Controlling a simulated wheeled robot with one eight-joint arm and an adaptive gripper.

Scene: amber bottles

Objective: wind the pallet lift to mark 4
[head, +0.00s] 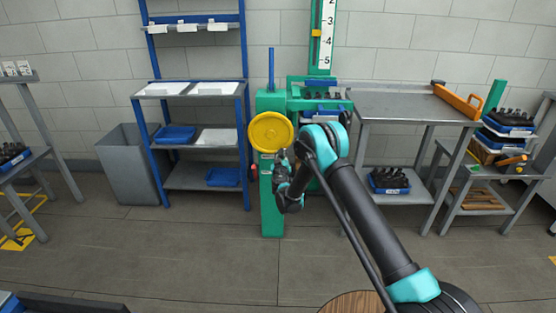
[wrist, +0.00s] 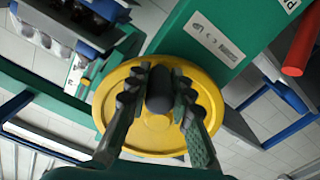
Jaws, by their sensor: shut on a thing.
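The green pallet lift (head: 271,205) stands in the middle, with a yellow handwheel (head: 268,132) on its front. In the wrist view the wheel (wrist: 120,135) fills the centre, and its dark knob (wrist: 159,92) sits between my fingers. My gripper (head: 282,158) is at the wheel's lower right edge, shut on the knob. The knob is hidden in the head view. A white scale (head: 326,45) on the green mast shows marks 2 to 5. A small yellow pointer (head: 316,33) beside it lies between 3 and 4, closer to 4.
A blue shelf rack (head: 247,100) and a grey bin (head: 133,165) stand left. A red cylinder (wrist: 300,45) shows in the wrist view. The floor before the lift is clear.

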